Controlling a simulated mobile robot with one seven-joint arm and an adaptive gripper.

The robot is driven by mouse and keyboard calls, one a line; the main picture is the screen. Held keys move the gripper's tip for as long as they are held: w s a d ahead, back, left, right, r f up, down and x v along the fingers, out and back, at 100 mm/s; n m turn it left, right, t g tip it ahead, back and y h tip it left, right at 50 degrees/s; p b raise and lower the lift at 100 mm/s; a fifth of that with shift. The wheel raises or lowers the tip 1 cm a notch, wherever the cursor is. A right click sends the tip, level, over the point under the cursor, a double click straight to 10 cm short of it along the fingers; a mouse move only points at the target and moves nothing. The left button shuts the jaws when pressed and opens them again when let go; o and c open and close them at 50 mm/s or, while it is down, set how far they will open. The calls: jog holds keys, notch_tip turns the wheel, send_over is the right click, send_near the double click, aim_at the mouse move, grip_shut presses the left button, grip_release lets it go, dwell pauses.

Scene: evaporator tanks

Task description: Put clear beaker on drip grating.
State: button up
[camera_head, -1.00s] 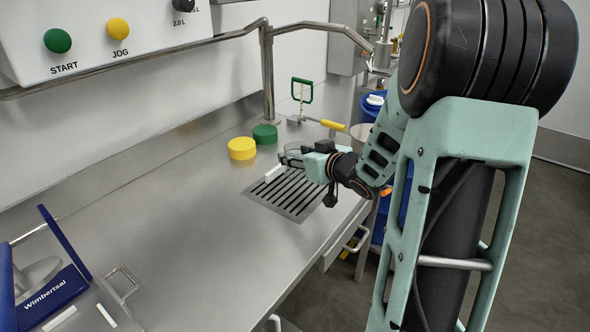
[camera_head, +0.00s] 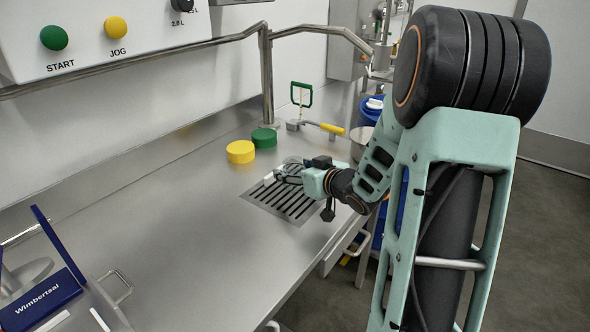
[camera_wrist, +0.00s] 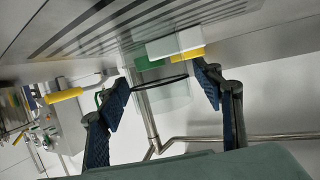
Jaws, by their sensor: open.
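The clear beaker (camera_head: 290,167) is faint in the head view, at my gripper's fingers over the far part of the drip grating (camera_head: 287,204). In the wrist view, which is tilted nearly upside down, the see-through beaker (camera_wrist: 164,97) with a dark curved edge lies between the two fingers. My gripper (camera_wrist: 160,86) is open around the beaker, with a finger on each side; it also shows in the head view (camera_head: 287,175), low over the grating. The slatted grating (camera_wrist: 110,38) also crosses the top of the wrist view. Whether the beaker's base touches the slats is not clear.
A yellow-handled valve (camera_head: 327,128) and a steel pipe post (camera_head: 267,80) are at the back. The middle of the steel counter is clear.

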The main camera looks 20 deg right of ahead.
jog(key=shift+r, duration=0.2)
jog(key=p+v, duration=0.4)
jog(key=v, duration=0.8)
jog(key=shift+w+d, duration=0.1)
